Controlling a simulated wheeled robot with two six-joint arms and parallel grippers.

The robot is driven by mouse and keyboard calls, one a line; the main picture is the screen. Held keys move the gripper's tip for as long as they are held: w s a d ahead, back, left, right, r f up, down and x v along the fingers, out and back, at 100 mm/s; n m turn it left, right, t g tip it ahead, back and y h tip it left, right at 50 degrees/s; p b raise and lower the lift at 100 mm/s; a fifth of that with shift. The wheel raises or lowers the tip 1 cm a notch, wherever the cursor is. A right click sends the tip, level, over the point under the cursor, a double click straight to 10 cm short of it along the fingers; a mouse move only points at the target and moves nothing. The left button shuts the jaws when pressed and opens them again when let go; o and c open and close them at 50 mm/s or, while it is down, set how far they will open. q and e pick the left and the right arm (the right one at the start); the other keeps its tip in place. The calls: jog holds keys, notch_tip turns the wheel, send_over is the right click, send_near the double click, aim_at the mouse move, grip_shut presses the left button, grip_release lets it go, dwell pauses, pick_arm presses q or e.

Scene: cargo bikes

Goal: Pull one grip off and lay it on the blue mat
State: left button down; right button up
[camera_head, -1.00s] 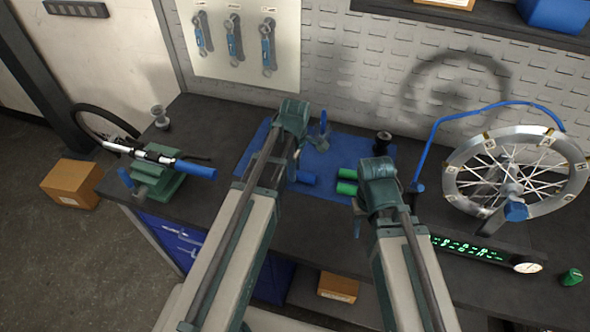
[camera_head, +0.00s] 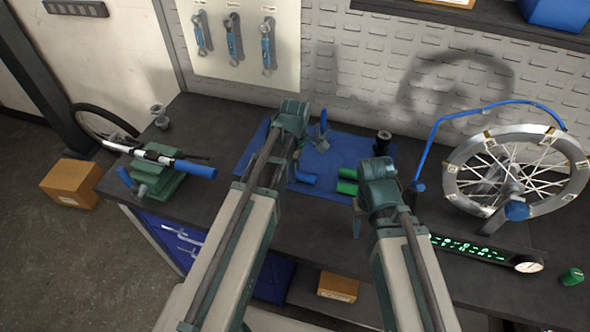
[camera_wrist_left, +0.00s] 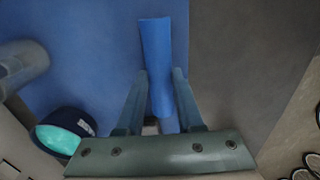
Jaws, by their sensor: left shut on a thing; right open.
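My left gripper (camera_head: 320,138) is over the blue mat (camera_head: 340,157) in the head view. In the left wrist view its fingers (camera_wrist_left: 161,85) are shut on a blue cylindrical grip (camera_wrist_left: 156,50), which points away from the wrist. Another blue grip (camera_head: 196,169) sits on the right end of a black and white bar (camera_head: 150,154), held by a green clamp (camera_head: 158,182). My right gripper (camera_head: 357,220) is open at the mat's front right.
A wheel (camera_head: 515,170) in a stand with a blue arm is at the right. A dark spool-like object (camera_head: 383,142) stands at the mat's right side. A lit green display (camera_head: 468,249) and a green knob-like item (camera_head: 571,277) lie at the front right. The bench between clamp and mat is clear.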

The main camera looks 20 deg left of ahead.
pick_arm(q)
jog(key=shift+f+b, duration=0.4)
jog(key=shift+f, duration=0.05)
pick_arm(e)
jog(key=shift+f, duration=0.45)
pick_arm(q)
jog(key=shift+c, duration=2.3)
grip_release()
jog(key=shift+r, duration=0.1)
pick_arm(e)
jog(key=shift+r, duration=0.1)
pick_arm(q)
notch_tip(320, 180, up, 14)
jog(key=p, duration=1.4)
pick_arm(e)
notch_tip(320, 180, up, 14)
pick_arm(q)
jog(key=shift+f, duration=0.2)
pick_arm(e)
jog(key=shift+f, duration=0.25)
